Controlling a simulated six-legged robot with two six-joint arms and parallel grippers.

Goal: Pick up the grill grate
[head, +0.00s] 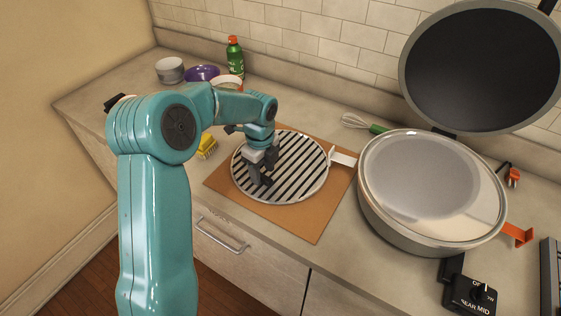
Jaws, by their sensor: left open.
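The grill grate (300,170) is a round, striped metal disc with a pale tab handle on its right side. It lies flat on a brown board (306,222) on the counter. My left gripper (262,180) is over the left part of the grate, pointing down, with its jaws open. The gripper hides a part of the grate's left side. I cannot tell whether the fingertips touch the grate. My right gripper does not show.
A large round pan with a glass lid (428,185) stands to the right, with a raised dark lid (482,65) behind it. A yellow brush (207,146) lies left of the board. A green bottle (235,58), bowls (202,73) and a whisk (356,121) are at the back.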

